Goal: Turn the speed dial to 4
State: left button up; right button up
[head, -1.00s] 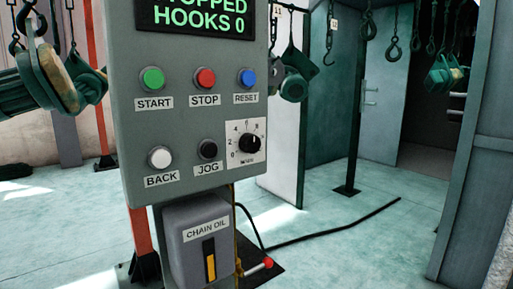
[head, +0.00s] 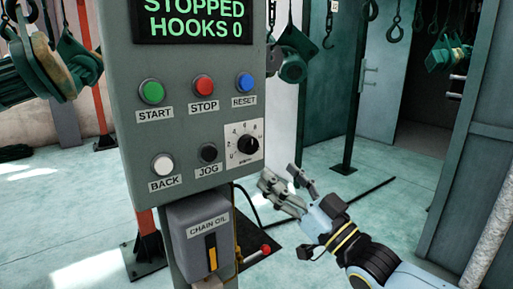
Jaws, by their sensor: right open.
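The speed dial (head: 248,145) is a black round knob on a white scale plate at the right edge of the grey control panel (head: 180,120). The scale shows small numbers; its pointer direction is too small to tell surely. My right gripper (head: 289,183) is open and empty, below and to the right of the dial, apart from it, with its fingers towards the panel. My left gripper is not in view.
Buttons START (head: 151,92), STOP (head: 204,85), RESET (head: 245,82), BACK (head: 162,163) and JOG (head: 208,152) surround the dial. The display (head: 192,19) reads STOPPED, HOOKS 0. A CHAIN OIL box (head: 203,235) hangs below. Open floor lies to the right.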

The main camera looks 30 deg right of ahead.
aim_at(253, 147)
jog(key=p+x, duration=0.1)
jog(key=x, duration=0.7)
jog(key=shift+w+a, duration=0.1)
jog(key=shift+w, duration=0.25)
jog(key=shift+c, duration=0.2)
jog(key=c, duration=1.1)
jog(key=shift+n+y, duration=0.3)
jog(key=shift+n, duration=0.3)
jog(key=n+g+y, duration=0.1)
jog(key=n, duration=0.2)
jog(key=shift+r+n+y, duration=0.15)
jog(key=shift+n+y, duration=0.25)
jog(key=shift+d+r+n+g+y+p, duration=0.1)
jog(key=shift+n+g+y+p, duration=0.45)
jog(key=shift+n, duration=0.9)
jog(key=shift+d+n+g+y+p, duration=0.1)
jog(key=shift+n+g+y+p, duration=0.45)
jog(key=shift+n, duration=0.9)
